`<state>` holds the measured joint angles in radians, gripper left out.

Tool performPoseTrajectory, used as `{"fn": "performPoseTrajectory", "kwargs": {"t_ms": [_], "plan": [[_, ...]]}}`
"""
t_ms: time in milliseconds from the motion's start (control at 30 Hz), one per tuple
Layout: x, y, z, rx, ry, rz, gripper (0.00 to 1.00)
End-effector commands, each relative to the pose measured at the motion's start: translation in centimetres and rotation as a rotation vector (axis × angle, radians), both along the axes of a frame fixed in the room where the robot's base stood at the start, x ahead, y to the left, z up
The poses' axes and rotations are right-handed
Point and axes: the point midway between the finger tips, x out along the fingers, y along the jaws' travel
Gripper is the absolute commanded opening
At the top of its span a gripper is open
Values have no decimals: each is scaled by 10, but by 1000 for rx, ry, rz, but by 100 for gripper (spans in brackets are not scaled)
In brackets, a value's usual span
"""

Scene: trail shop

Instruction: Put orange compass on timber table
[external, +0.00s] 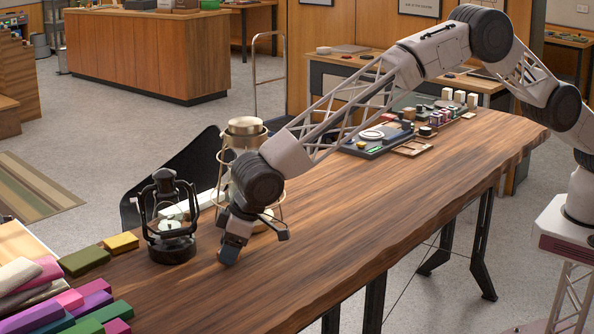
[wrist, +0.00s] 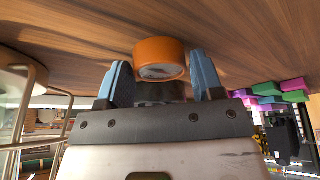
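The orange compass (wrist: 160,52) is a short round piece with its dial partly showing. In the wrist view it lies between and a little beyond the fingertips, close to the wood. I cannot tell for sure whether it rests on the surface. My gripper (wrist: 161,72) has its two blue fingers spread, with thin gaps beside the compass. In the external view my gripper (external: 254,243) is low over the near part of the timber table (external: 330,222), and the compass cannot be made out there.
A black lantern (external: 171,235) stands just left of my gripper. A brass and cream lantern (external: 245,135) stands close behind it. Folded colored cloths (external: 70,300) lie at the lower left. A dark tray (external: 375,140) with small items is farther along. The table's middle is clear.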

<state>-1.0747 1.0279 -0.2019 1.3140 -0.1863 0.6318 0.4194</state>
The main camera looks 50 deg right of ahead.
Motion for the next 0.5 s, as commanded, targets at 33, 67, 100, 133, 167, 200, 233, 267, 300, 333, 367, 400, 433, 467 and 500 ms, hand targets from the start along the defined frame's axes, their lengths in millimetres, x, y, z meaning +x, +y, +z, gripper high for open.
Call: {"fn": "performPoseTrajectory", "kwargs": {"t_ms": [33, 67, 100, 133, 167, 200, 233, 267, 300, 333, 367, 400, 433, 467, 500], "plan": [[0, 0, 0, 0, 0, 0, 53], [0, 0, 0, 0, 0, 0, 49], [0, 0, 0, 0, 0, 0, 42], [0, 0, 0, 0, 0, 0, 38], [0, 0, 0, 0, 0, 0, 33], [0, 0, 0, 0, 0, 0, 29], [0, 0, 0, 0, 0, 0, 29], [0, 0, 0, 0, 0, 0, 25], [0, 0, 0, 0, 0, 0, 25], [0, 0, 0, 0, 0, 0, 25], [0, 0, 0, 0, 0, 0, 25], [0, 0, 0, 0, 0, 0, 25], [0, 0, 0, 0, 0, 0, 25], [0, 0, 1, 0, 0, 0, 25], [0, 0, 1, 0, 0, 0, 25]]}}
